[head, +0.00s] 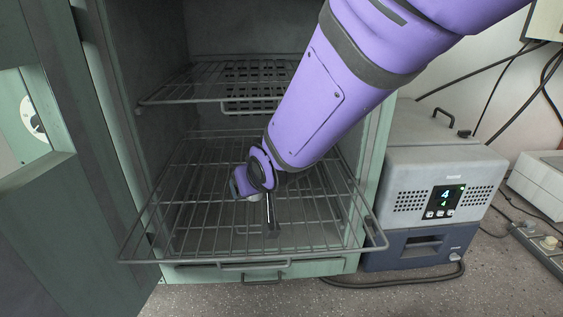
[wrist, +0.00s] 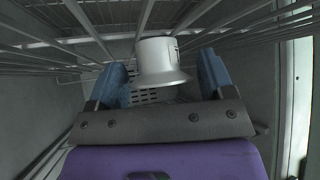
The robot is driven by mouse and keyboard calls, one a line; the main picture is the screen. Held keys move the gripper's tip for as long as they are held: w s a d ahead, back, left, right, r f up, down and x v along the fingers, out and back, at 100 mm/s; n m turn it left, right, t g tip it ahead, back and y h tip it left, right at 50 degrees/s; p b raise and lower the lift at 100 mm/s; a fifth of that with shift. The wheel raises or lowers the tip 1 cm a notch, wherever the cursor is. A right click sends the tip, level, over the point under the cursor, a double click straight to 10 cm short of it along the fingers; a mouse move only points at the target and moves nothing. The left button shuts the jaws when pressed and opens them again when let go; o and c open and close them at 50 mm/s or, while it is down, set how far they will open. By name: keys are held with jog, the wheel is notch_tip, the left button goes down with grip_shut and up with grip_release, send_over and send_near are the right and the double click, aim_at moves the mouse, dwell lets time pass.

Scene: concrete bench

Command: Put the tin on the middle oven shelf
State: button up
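The tin (wrist: 158,60) is a pale grey-white cylinder with a flared rim. It shows in the wrist view between and just beyond my two blue fingertips. My gripper (wrist: 163,78) is open, with a clear gap between the tin and the right finger; I cannot tell whether the left finger touches the rim. In the head view my gripper (head: 240,188) is low over the pulled-out wire shelf (head: 185,245), and the tin is mostly hidden there. A higher wire shelf (head: 185,95) is farther back in the oven. I cannot tell which shelf counts as the middle.
The open oven door (head: 75,190) stands on the left. My arm reaches in from the upper right. A grey and blue control unit (head: 425,200) with a lit display stands close to the oven's right side, with a cable on the bench in front. The visible shelf wires look largely bare.

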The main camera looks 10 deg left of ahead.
jog(key=shift+o, duration=0.3)
jog(key=shift+r, duration=0.1)
jog(key=shift+s+d+r, duration=0.2)
jog(key=shift+s+r, duration=0.2)
jog(key=shift+r, duration=0.15)
jog(key=v, duration=1)
jog(key=shift+s+d, duration=0.15)
jog(key=shift+d, duration=0.05)
dwell(0.4)
jog(key=shift+r, duration=0.15)
